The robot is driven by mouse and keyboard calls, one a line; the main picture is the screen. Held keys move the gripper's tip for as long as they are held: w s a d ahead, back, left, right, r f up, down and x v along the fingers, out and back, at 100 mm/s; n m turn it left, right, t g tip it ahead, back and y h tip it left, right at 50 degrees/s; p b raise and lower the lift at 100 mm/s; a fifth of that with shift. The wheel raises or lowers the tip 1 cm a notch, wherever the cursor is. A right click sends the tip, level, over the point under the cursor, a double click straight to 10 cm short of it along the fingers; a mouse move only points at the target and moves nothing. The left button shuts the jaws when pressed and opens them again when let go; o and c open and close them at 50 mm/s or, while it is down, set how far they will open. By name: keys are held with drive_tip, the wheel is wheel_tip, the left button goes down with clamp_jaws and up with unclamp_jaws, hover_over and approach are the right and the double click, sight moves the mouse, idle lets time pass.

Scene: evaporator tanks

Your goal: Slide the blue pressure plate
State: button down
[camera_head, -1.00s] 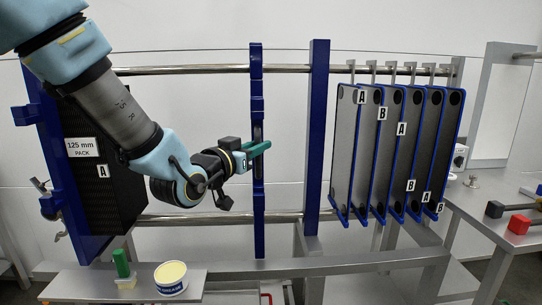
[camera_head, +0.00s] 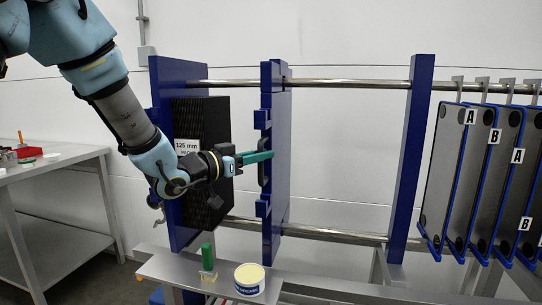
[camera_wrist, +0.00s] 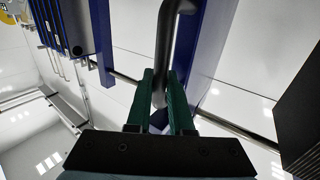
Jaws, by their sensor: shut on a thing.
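The blue pressure plate (camera_head: 282,150) hangs upright on two horizontal steel rails, between the black pack (camera_head: 205,125) labelled 125 mm on the left and a blue post (camera_head: 412,160) on the right. A black bar handle (camera_head: 262,172) is on its left face. My gripper (camera_head: 267,156), with green fingers, reaches from the left and is shut on this handle. In the wrist view the green fingers (camera_wrist: 161,95) are on either side of the black handle (camera_wrist: 166,45). The fingers partly hide the handle in the head view.
The upper rail (camera_head: 345,85) and lower rail (camera_head: 345,236) run clear between plate and post. A gap separates plate and pack. A grease tub (camera_head: 250,282) and green-handled brush (camera_head: 207,258) stand on the front shelf. Lettered plates (camera_head: 455,180) hang at right.

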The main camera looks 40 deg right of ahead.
drive_tip(key=c, duration=0.8)
unclamp_jaws()
drive_tip(key=a+b, duration=0.2)
drive_tip(key=a, duration=0.8)
drive_tip(key=shift+s+a, duration=0.25)
drive_tip(key=shift+a, duration=0.15)
drive_tip(key=shift+w, duration=0.1)
